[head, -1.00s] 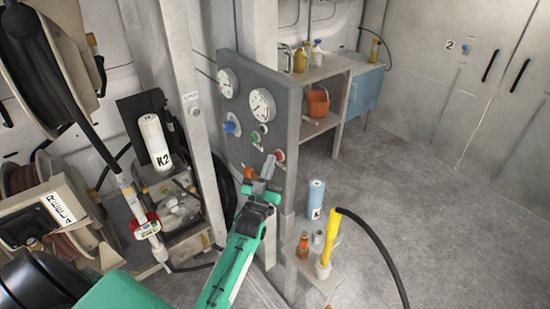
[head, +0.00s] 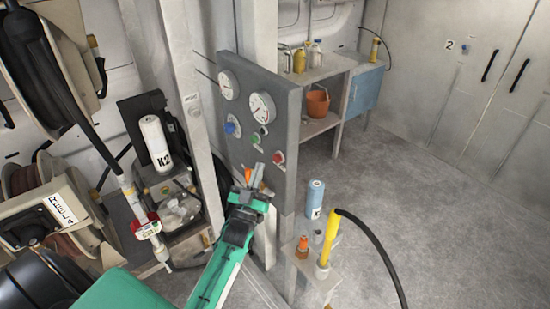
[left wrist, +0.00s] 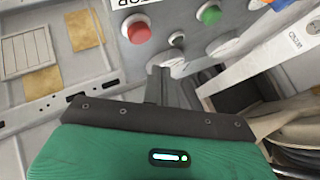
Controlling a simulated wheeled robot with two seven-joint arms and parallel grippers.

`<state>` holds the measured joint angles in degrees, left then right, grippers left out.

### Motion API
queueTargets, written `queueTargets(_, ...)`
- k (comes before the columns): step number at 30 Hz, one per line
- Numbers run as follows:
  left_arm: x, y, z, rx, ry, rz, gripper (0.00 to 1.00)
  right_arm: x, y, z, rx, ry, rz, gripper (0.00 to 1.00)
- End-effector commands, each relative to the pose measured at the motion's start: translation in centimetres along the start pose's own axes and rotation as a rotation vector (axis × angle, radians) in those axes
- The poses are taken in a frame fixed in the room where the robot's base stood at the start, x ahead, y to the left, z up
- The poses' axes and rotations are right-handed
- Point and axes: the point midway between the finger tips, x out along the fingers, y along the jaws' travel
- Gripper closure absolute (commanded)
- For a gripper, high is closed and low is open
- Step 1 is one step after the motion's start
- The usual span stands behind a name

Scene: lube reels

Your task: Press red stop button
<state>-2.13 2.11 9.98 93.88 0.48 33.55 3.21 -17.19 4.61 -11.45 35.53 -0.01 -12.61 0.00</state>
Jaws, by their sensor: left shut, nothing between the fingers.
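The red stop button (head: 278,158) is a round red knob on a pale base, low on the grey control panel (head: 290,115). In the left wrist view the red button (left wrist: 139,32) is at the upper left, clear of the fingers. My left gripper (head: 257,173) is shut and empty, its fingertips a little below and left of the button in the head view, apart from it. In the left wrist view the left gripper's fingers (left wrist: 160,78) show near the middle, below the button. My right gripper is not in view.
A green button (head: 256,139), a blue knob (head: 232,127) and two gauges (head: 261,106) share the panel. An orange part (head: 248,175) shows beside the fingers. A small shelf (head: 320,283) with bottles and a yellow-handled hose (head: 330,240) stands right of my arm. Open floor lies beyond.

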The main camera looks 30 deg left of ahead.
Motion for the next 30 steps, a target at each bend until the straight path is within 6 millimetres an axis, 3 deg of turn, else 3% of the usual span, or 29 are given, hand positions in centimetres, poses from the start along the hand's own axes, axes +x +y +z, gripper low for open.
queueTargets(9, -1.7, -1.3, -1.3, -0.001, 0.0, -0.001, 1.0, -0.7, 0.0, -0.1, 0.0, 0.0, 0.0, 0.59)
queueTargets(30, -1.8, -1.3, -1.3, -0.001, -0.001, -0.001, 1.0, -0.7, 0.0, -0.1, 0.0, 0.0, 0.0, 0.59)
